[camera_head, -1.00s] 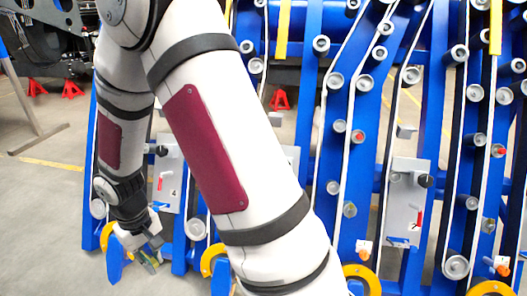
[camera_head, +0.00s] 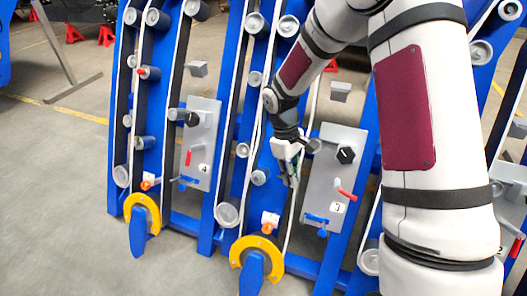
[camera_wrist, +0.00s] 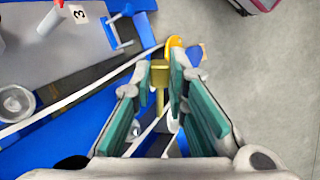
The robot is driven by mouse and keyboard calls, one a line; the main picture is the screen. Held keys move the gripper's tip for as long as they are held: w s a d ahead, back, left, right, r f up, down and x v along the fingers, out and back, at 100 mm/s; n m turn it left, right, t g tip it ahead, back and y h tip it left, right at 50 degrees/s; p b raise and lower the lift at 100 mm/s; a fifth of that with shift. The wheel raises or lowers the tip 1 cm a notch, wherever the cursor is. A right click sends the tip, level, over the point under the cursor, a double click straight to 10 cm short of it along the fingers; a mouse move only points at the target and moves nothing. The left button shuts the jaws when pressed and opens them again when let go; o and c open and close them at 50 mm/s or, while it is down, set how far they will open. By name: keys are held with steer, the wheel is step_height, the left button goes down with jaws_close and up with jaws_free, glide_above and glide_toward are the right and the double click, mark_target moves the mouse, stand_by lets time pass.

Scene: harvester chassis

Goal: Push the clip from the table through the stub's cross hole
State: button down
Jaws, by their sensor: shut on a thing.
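My gripper (camera_head: 290,168) hangs in front of the blue harvester frame in the head view, left of a grey panel. In the wrist view its green-padded fingers (camera_wrist: 166,92) are shut on a small brass-coloured piece with a block-like head and thin shank, which I take to be the clip (camera_wrist: 159,74). In the head view the clip is too small to make out. Several grey round stubs, such as one (camera_head: 228,213) low on the frame, show, but I cannot tell which has the cross hole. No table is in view.
The grey panel (camera_head: 326,168) has a black knob, red lever and blue handle; another panel (camera_head: 199,140) stands left. Yellow curved guards (camera_head: 258,246) on blue feet jut out at the bottom. The grey floor (camera_head: 55,190) at left is clear.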

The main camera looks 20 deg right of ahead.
steer(key=w+d+f+n+t+h+b, duration=0.2)
steer(key=w+f+n+h+b, duration=0.45)
steer(key=w+n, duration=0.4)
steer(key=w+a+f+n+t+y+b, duration=0.1)
steer(key=w+a+n+t+b, duration=0.4)
steer(key=w+n+t+b, duration=0.4)
steer(key=w+n+t, duration=0.1)
steer(key=w+n, duration=0.1)
steer(key=w, duration=0.1)
steer(key=shift+w, duration=0.2)
steer(key=shift+a, duration=0.1)
steer(key=f+b, duration=0.1)
steer(key=s+a+f+b, duration=0.1)
steer(key=s+f+b, duration=0.1)
steer(key=f+b, duration=0.1)
steer(key=shift+a+f, duration=0.1)
steer(key=shift+a, duration=0.1)
steer(key=shift+b, duration=0.4)
stand_by(0.7)
